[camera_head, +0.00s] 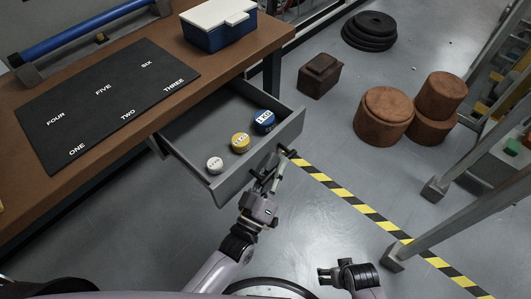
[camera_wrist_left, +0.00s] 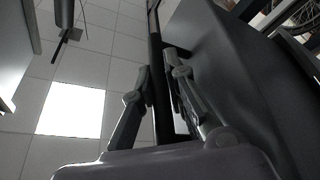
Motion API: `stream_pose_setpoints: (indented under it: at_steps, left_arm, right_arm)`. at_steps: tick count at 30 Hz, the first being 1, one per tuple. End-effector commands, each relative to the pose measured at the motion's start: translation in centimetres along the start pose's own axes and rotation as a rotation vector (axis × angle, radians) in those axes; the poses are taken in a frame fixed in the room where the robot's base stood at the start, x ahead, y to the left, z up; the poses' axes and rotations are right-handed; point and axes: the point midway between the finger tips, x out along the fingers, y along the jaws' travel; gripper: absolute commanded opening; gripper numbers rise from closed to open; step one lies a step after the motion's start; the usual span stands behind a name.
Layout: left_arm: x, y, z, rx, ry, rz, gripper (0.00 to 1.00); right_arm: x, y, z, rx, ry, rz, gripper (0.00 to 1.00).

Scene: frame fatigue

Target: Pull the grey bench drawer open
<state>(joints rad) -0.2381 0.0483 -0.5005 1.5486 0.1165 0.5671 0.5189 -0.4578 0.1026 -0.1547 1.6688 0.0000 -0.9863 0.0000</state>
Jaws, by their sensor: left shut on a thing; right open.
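The grey bench drawer (camera_head: 180,148) stands pulled out from under the brown bench top. Its front panel (camera_head: 243,181) faces the lower right in the head view and fills much of the right of the left wrist view (camera_wrist_left: 245,80). My left gripper (camera_head: 277,164) is shut on the dark drawer handle (camera_head: 286,152); the bar passes between its fingers in the left wrist view (camera_wrist_left: 158,85). A white, a yellow and a blue round weight (camera_head: 264,121) rest in the drawer. My right gripper (camera_head: 330,276) is open and empty above the floor, away from the drawer.
A black mat (camera_head: 105,95) with number words and a blue box with a white lid (camera_head: 218,22) are on the bench top (camera_head: 40,190). Brown stools (camera_head: 384,112), a brown box (camera_head: 319,75) and grey metal posts (camera_head: 440,205) stand to the right. The floor by the striped line is clear.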

Motion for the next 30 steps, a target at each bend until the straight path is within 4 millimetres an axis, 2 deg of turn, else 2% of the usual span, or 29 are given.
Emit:
stream_pose_setpoints:
  at_steps: [6, 16, 17, 20, 30]
  left_arm:
    - [-0.29, 0.71, 0.58, 0.0, 0.0, 0.0, 0.0]
    - [-0.32, 0.73, 0.64, 0.0, 0.0, -0.001, 0.0]
    - [-0.32, 0.73, 0.64, 0.0, 0.0, -0.001, 0.14]
    - [-0.31, 0.72, 0.62, 0.0, 0.0, -0.001, 0.2]
    - [-0.47, 0.72, 0.61, 0.0, -0.001, -0.001, 0.21]
  right_arm:
    - [0.36, -0.04, 0.29, -0.001, -0.003, 0.0, 0.73]
    - [0.42, -0.04, 0.35, -0.001, -0.003, 0.0, 0.73]
    - [0.42, -0.03, 0.35, -0.001, -0.003, 0.0, 0.73]
    - [0.41, -0.03, 0.35, -0.001, -0.003, 0.0, 0.73]
    - [0.35, -0.07, 0.21, 0.0, -0.002, -0.001, 0.73]
